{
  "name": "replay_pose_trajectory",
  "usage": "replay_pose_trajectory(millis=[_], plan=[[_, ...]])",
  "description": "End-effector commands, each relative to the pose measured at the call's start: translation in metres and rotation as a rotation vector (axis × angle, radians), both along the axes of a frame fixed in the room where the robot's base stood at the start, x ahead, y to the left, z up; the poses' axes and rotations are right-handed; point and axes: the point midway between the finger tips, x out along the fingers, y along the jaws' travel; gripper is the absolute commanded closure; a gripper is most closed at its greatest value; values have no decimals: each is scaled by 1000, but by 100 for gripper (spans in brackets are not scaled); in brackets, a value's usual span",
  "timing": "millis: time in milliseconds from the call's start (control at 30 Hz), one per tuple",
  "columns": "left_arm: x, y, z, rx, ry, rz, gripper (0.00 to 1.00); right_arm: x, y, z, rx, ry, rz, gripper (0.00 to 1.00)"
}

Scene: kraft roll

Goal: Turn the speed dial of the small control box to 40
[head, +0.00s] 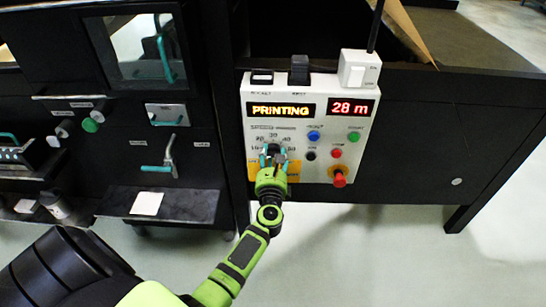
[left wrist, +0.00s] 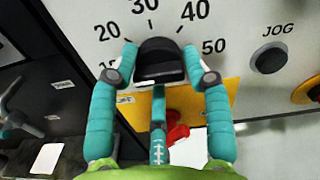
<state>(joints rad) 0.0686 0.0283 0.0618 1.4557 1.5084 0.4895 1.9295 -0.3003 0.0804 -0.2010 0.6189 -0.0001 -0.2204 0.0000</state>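The small white control box (head: 316,110) has a display reading PRINTING and another reading 28 m. Its black speed dial (left wrist: 160,62) shows in the left wrist view, with scale numbers 20, 30, 40 and 50 around it. My left gripper (head: 272,157) is at the dial. In the left wrist view its two teal side fingers (left wrist: 160,58) close in on both sides of the dial and appear to touch it. A third finger stands below the dial. Which number the dial points at I cannot tell; no clear pointer shows. My right gripper is not in view.
Beside the dial are a blue button (head: 313,135), a green button (head: 354,135) and a red knob (head: 339,179) on an orange base. The black JOG button (left wrist: 269,58) is right of the dial. A dark machine with handles (head: 165,160) stands at the left.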

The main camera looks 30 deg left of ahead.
Motion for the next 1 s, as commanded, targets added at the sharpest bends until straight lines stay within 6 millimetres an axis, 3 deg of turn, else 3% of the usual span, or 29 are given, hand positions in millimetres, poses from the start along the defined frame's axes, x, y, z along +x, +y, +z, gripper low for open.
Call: replay_pose_trajectory(millis=[533, 1000], plan=[[0, -2, -2, 51, 38, -6, 88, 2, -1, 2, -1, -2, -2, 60], [-2, -1, -4, 372, 240, -8, 88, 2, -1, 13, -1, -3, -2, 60]])
